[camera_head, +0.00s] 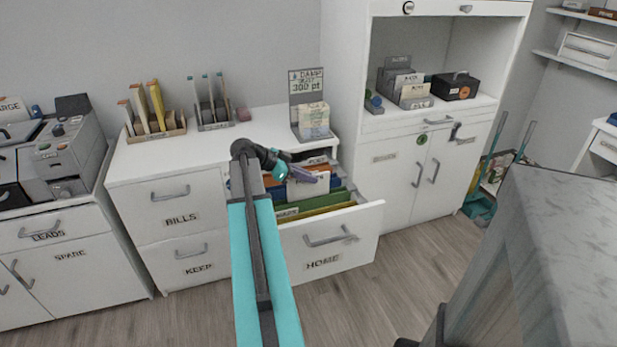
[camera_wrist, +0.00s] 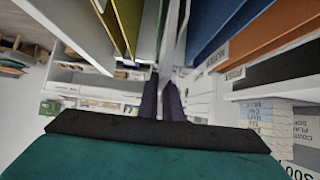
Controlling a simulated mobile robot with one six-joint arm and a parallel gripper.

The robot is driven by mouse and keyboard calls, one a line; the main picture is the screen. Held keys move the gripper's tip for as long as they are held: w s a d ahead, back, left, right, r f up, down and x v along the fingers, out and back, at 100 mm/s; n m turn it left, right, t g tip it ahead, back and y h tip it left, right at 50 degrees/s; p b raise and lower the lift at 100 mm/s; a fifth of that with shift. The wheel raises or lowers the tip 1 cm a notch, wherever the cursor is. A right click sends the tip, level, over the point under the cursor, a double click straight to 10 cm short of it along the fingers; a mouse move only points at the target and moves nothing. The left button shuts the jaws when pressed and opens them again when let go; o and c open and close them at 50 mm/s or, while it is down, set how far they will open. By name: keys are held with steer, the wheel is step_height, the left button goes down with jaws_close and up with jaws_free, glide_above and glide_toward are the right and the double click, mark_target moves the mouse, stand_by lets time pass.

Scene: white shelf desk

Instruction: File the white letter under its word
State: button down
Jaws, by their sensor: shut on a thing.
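The white letter (camera_head: 301,189) shows in the head view as a pale upright piece below my gripper (camera_head: 312,174), among the hanging files of the open drawer. In the wrist view my gripper (camera_wrist: 163,98) has its two dark fingers close together, shut on the letter, which is seen nearly edge-on as a pale strip (camera_wrist: 181,48). The HOME drawer (camera_head: 330,240) is pulled out and holds blue, orange, green and yellow files. In the wrist view, labels on files to the right seem to read NOTES (camera_wrist: 210,63) and POST (camera_wrist: 236,75). The letter's lower part is hidden.
Two racks (camera_head: 155,125) of upright items are at the back left. A shelf on the right holds a card file (camera_head: 405,85) and a black box (camera_head: 455,86).

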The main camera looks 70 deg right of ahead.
steer(key=shift+f+b, duration=0.75)
steer(key=shift+f, duration=0.35)
steer(key=shift+f, duration=0.15)
steer(key=c, duration=1.9)
jaws_free()
steer(key=shift+o, duration=0.2)
steer(key=v, duration=1.4)
steer(key=shift+s, duration=0.1)
